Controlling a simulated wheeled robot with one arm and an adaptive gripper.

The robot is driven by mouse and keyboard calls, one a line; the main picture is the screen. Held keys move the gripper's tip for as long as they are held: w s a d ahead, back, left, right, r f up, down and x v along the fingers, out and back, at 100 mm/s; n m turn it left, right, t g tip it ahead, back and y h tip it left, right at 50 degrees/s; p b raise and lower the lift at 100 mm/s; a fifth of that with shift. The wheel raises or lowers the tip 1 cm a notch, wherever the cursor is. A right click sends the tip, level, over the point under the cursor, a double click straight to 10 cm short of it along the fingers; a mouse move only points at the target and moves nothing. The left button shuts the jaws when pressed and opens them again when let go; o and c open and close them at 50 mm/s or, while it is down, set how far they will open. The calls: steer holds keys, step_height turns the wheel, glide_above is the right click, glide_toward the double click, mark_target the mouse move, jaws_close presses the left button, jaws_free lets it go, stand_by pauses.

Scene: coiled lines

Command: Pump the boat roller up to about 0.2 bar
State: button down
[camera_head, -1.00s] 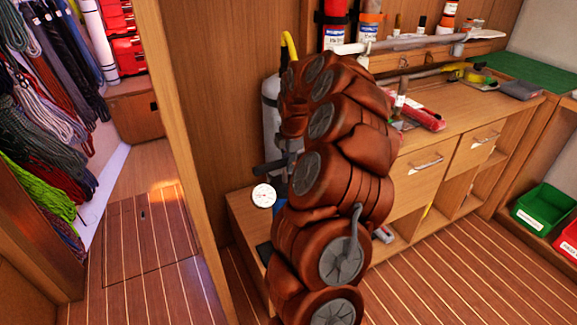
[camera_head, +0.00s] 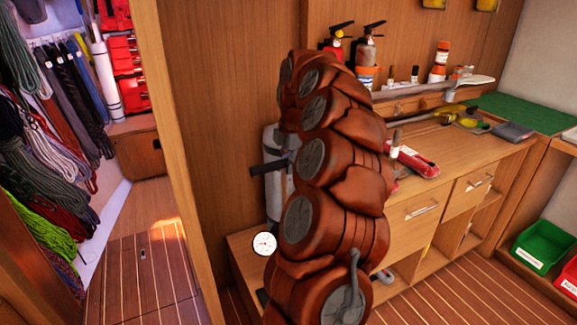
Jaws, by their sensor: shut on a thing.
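The white round gauge (camera_head: 264,244) faces me left of my arm, low in the middle of the head view. It has a dark needle, too small to read. A dark bar like a pump handle (camera_head: 268,168) sticks out left from behind my arm, level, across the front of a grey cylinder (camera_head: 273,140). My large brown-red arm hides my gripper, the rest of the bar and most of the pump below it. I cannot make out the boat roller in this view.
A wooden bench (camera_head: 470,150) stands right of my arm, with bottles, a red tool (camera_head: 418,162) and fire extinguishers behind. Green (camera_head: 541,243) and red bins sit at lower right. Coiled lines (camera_head: 45,175) hang at left beyond a door post (camera_head: 190,160).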

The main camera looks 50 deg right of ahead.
steer(key=c, duration=0.9)
jaws_free()
steer(key=shift+r, duration=0.1)
steer(key=r, duration=0.3)
steer(key=s+r, duration=0.1)
steer(key=r, duration=0.3)
steer(key=s+r, duration=0.1)
steer(key=r, duration=0.3)
steer(key=shift+a+r, duration=0.25)
steer(key=shift+a, duration=0.15)
